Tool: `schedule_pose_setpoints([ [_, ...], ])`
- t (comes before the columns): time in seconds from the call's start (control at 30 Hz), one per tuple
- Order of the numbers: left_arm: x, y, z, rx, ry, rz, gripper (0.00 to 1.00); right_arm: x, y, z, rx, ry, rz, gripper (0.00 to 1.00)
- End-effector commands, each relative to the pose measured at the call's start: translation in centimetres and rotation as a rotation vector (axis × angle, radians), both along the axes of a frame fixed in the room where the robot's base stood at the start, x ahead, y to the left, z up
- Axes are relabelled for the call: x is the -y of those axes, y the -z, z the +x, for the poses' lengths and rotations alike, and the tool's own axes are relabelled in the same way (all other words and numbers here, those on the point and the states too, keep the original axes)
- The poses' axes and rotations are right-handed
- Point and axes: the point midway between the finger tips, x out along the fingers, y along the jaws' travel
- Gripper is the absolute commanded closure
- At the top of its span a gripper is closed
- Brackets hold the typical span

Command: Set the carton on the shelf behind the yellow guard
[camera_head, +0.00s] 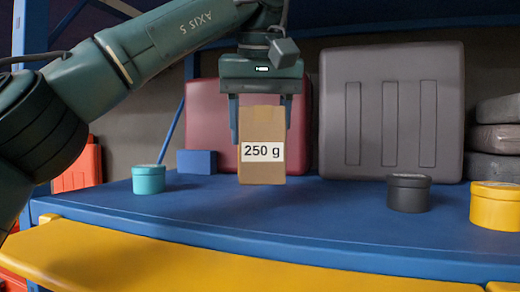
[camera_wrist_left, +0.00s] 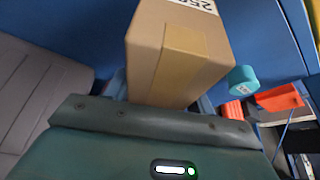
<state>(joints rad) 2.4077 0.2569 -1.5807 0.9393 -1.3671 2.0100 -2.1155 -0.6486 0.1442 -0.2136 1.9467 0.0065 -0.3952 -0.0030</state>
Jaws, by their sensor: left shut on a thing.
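The carton (camera_head: 262,165) is a brown box with a white "250 g" label. It is upright over the blue shelf (camera_head: 330,215), beyond the yellow guard (camera_head: 200,255) along the shelf's front edge. My left gripper (camera_head: 262,108) comes from above with its fingers on either side of the carton and is shut on it. I cannot tell for sure whether the carton's base touches the shelf. In the left wrist view the carton (camera_wrist_left: 175,55) fills the space between the fingers, with part of its label at the top. My right gripper is not in view.
A teal pot (camera_head: 148,180) and a small blue block (camera_head: 196,162) are left of the carton. A dark pot (camera_head: 408,194) and a yellow pot (camera_head: 496,205) stand to the right. A red case (camera_head: 212,120) and a grey case (camera_head: 392,75) stand behind. Shelf between carton and dark pot is clear.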

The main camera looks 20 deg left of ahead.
Motion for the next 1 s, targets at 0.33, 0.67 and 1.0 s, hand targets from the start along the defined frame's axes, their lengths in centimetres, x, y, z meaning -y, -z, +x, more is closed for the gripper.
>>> schedule_pose_setpoints([
  [0.33, 0.0, 3.5, 0.3, 0.002, 0.001, -0.001, 0.75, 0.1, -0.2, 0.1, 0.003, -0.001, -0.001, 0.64],
  [0.67, 0.0, 3.7, 0.3, 0.003, 0.000, -0.001, 0.75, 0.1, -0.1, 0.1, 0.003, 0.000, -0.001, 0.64],
  [1.0, 0.0, 3.9, 0.4, 0.001, 0.000, -0.001, 0.24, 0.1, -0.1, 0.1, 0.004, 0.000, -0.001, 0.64],
])
